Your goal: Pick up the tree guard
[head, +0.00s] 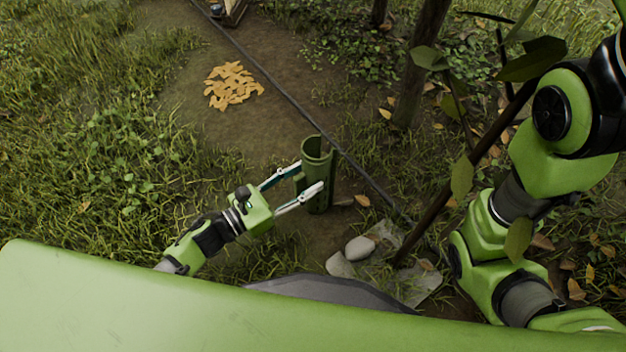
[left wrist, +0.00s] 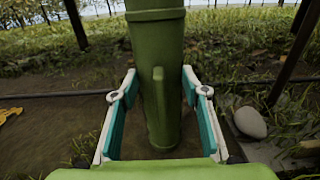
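The tree guard (head: 318,165) is a green upright tube standing on the bare soil, with its open top facing up. My left gripper (head: 312,180) reaches it from the left with its fingers spread on either side of the tube. In the left wrist view the tree guard (left wrist: 162,90) stands between the two teal-padded fingers of the left gripper (left wrist: 160,108). A gap shows between the tube and the left pad; the right pad is closer, and I cannot tell whether it touches. My right arm shows at the right of the head view, but its gripper is out of view.
Pale stones (head: 360,248) and a flat slab (head: 415,285) lie to the right and nearer me. A dark hose (head: 275,90) runs behind the guard. A thin leaning stem (head: 450,190) and a trunk (head: 420,70) stand to the right. Yellow leaves (head: 232,87) lie further back.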

